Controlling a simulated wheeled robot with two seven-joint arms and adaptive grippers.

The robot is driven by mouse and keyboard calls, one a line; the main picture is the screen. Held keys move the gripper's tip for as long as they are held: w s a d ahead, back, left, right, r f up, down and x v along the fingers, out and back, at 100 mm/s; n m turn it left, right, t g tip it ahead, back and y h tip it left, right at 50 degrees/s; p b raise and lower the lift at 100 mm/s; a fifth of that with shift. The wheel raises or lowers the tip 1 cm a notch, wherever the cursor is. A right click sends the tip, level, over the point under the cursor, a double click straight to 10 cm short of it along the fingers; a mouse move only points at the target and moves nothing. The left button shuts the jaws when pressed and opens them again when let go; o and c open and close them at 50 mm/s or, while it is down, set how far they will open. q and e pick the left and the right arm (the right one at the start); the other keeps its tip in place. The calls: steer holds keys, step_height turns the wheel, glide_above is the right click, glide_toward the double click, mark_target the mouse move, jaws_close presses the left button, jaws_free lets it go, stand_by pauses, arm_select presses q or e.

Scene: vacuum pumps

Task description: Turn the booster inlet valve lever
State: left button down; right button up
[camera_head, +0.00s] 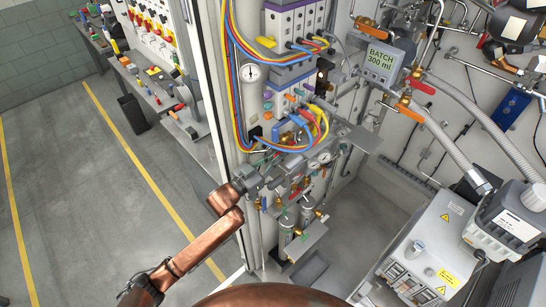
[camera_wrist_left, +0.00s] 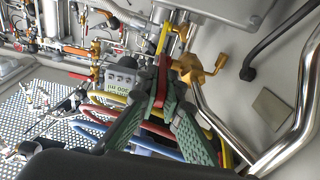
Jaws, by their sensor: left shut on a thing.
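My left gripper (camera_head: 280,170) reaches in from the lower left to the front of the pump panel in the head view. In the wrist view its green-padded fingers (camera_wrist_left: 163,72) are closed on a narrow red lever (camera_wrist_left: 161,76). A yellow strip shows just beyond the fingertips, and a brass valve body (camera_wrist_left: 196,68) sits close beside them. In the head view the held lever is hidden among the gripper, hoses and fittings. I cannot tell from the lettering whether it is the booster inlet valve lever. My right gripper is not in view.
Coloured hoses (camera_head: 237,100) hang on the panel beside a round gauge (camera_head: 251,72). A "BATCH 300 ml" display (camera_head: 381,62) and red-handled valves (camera_head: 419,86) are at upper right. A grey pump unit (camera_head: 425,255) stands at lower right.

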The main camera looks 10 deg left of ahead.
arm_select(q)
steer(key=shift+f, duration=0.1)
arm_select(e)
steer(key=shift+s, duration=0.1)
arm_select(q)
steer(key=c, duration=2.1)
jaws_free()
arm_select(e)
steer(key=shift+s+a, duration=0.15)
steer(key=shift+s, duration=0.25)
arm_select(q)
steer(key=shift+s+a, duration=0.25)
steer(key=shift+s, duration=0.05)
steer(key=v, duration=1.1)
steer(key=shift+s+a, duration=0.15)
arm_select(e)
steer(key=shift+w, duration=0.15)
